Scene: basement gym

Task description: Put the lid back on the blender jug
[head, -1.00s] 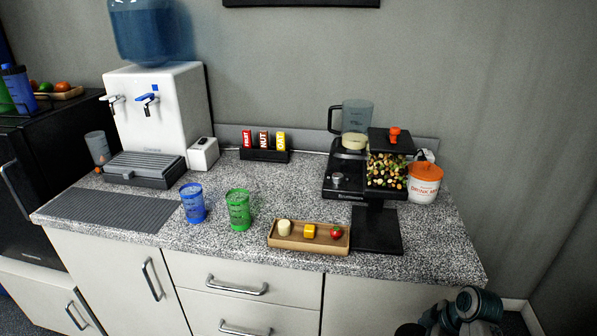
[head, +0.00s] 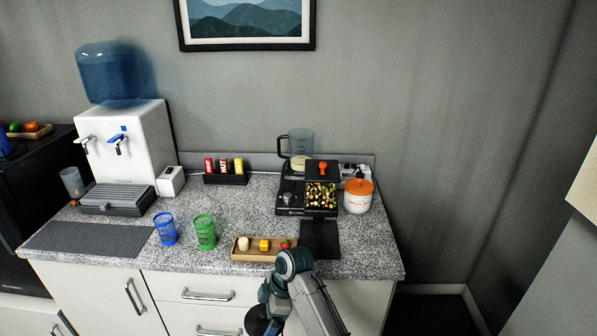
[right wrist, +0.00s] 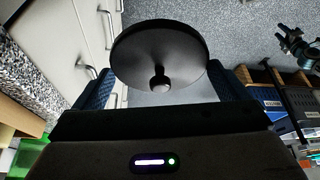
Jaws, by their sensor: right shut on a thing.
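The blender jug (head: 301,148), clear grey with a dark handle on its left, stands upright at the back of the counter on the black blender base (head: 289,198). Its top looks uncovered, and something pale is in its bottom. My right gripper (right wrist: 160,88) is shut on the knob of a round black lid (right wrist: 158,45). In the head view the lid (head: 258,320) is low in front of the counter drawers, partly hidden by my right arm. It is well below and apart from the jug.
A dispenser of mixed pieces (head: 320,195) stands just in front of the jug. An orange-lidded tub (head: 357,197) is to its right. A wooden tray (head: 240,256) lies near the counter's front edge; blue (head: 166,230) and green (head: 204,232) cups stand left of it.

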